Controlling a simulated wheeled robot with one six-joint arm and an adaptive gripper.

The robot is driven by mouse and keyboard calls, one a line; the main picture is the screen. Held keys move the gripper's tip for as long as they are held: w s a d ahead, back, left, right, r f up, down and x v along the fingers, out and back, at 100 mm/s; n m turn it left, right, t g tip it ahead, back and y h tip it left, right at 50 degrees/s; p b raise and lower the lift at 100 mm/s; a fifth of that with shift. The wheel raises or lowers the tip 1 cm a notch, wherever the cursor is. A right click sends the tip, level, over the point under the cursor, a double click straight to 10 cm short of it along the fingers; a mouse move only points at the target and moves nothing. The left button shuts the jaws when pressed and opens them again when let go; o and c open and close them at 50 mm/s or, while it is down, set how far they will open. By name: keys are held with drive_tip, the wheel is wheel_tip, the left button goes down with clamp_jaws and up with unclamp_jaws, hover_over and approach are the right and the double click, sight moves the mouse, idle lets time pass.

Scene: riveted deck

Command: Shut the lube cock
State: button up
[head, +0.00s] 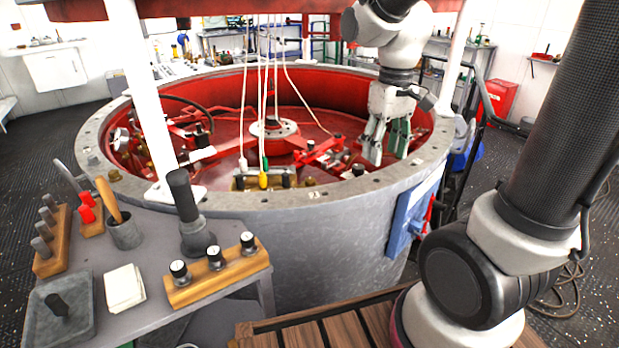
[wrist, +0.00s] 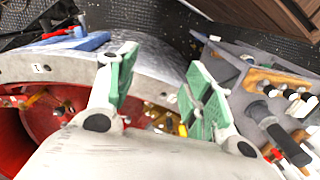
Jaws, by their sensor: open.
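My gripper (head: 386,152) hangs fingers-down over the right part of the big round tub, near its inner wall. In the wrist view its two green-padded fingers (wrist: 157,65) stand wide apart with nothing between them. A blue panel (head: 408,218) with a red handle (head: 427,214) is fixed on the tub's outer right side, below and to the right of my gripper. The handle also shows in the wrist view (wrist: 63,33), apart from the fingers. I cannot tell for sure that this is the lube cock, or whether it is open or shut.
The tub's grey rim (head: 300,198) surrounds red machinery. White cords hang to a yellow-and-green piece (head: 263,180). A white post (head: 150,105) rises at the left. A bench (head: 150,263) holds a wooden knob block (head: 220,272), a cup and a tray. A wooden platform (head: 345,322) lies in front.

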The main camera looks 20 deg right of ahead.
sight(309, 179)
drive_tip(key=w+a+f+n, duration=0.3)
drive_tip(key=w+f, duration=0.1)
drive_tip(key=w, duration=0.3)
drive_tip(key=w+a+f+n, duration=0.3)
drive_tip(key=w+f, duration=0.1)
drive_tip(key=w, duration=0.4)
drive_tip(key=w+a+f+n, duration=0.4)
drive_tip(key=w+f, duration=0.1)
drive_tip(key=w, duration=0.3)
drive_tip(key=shift+w, duration=0.15)
drive_tip(key=shift+a+n, duration=0.1)
drive_tip(key=shift+n, duration=0.4)
drive_tip(key=shift+w+n, duration=0.1)
drive_tip(key=shift+n, duration=0.2)
drive_tip(key=shift+f, duration=0.25)
wheel_tip(309, 179, down, 7)
drive_tip(key=shift+f, duration=0.1)
drive_tip(key=shift+s, duration=0.2)
drive_tip(key=c, duration=1)
